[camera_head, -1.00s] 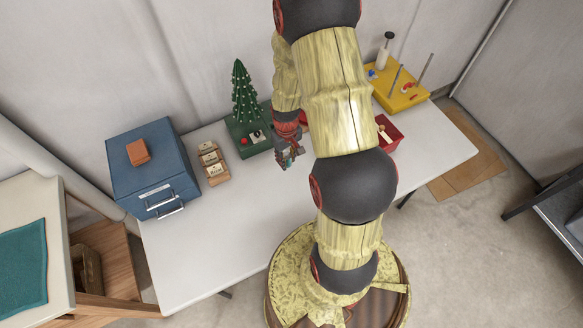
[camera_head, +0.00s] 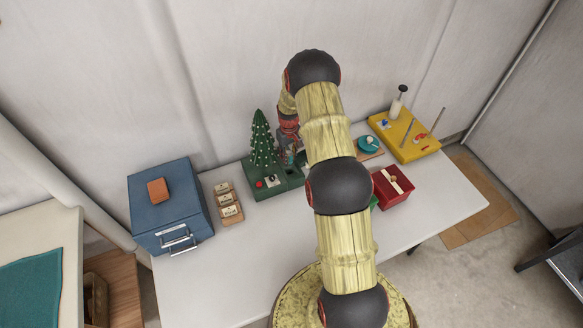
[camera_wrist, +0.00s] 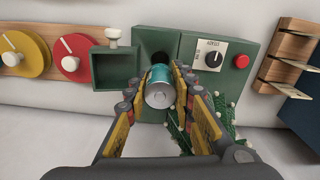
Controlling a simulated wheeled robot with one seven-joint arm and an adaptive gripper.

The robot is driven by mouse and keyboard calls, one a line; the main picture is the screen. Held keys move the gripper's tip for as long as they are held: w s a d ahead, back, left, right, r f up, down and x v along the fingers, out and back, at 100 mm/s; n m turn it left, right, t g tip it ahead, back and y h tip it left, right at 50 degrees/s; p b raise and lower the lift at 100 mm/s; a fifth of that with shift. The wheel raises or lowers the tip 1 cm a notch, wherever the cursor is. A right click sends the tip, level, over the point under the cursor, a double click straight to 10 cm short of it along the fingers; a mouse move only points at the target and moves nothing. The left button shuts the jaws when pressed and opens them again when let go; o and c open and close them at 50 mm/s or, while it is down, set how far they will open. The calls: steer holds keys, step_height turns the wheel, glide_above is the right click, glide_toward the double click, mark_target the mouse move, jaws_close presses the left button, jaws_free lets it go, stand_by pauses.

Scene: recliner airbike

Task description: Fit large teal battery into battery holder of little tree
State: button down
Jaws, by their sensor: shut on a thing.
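The little tree (camera_head: 262,140), dark green with white dots, stands on its green base (camera_head: 290,191) at the back of the table. My gripper (camera_wrist: 159,90) is shut on the large teal battery (camera_wrist: 158,76), with its silver end toward the wrist camera. The battery's far end is at a dark round opening (camera_wrist: 156,56) in the green base (camera_wrist: 238,77); I cannot tell how far it is inside. Beside the opening is a square green hollow piece with a white knob (camera_wrist: 112,34). In the head view my gripper (camera_head: 291,157) is partly hidden beside the tree.
The base carries a dial (camera_wrist: 213,57) and a red button (camera_wrist: 242,61). A blue cabinet (camera_head: 168,205) and wooden card holders (camera_head: 228,203) stand left. A red box (camera_head: 392,187) and yellow tray (camera_head: 408,149) are right. The table's front left is clear.

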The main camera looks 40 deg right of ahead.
mark_target(289, 167)
steer(key=shift+w+f+b, duration=0.1)
steer(key=shift+b, duration=0.25)
steer(key=shift+f+b, duration=1.85)
steer(key=shift+f, duration=1)
steer(key=shift+b, duration=0.55)
steer(key=shift+f+b, duration=0.55)
steer(key=shift+f, duration=0.25)
steer(key=c, duration=1.4)
jaws_free()
steer(key=shift+r, duration=0.1)
steer(key=shift+a+r, duration=0.1)
steer(key=shift+r, duration=3.75)
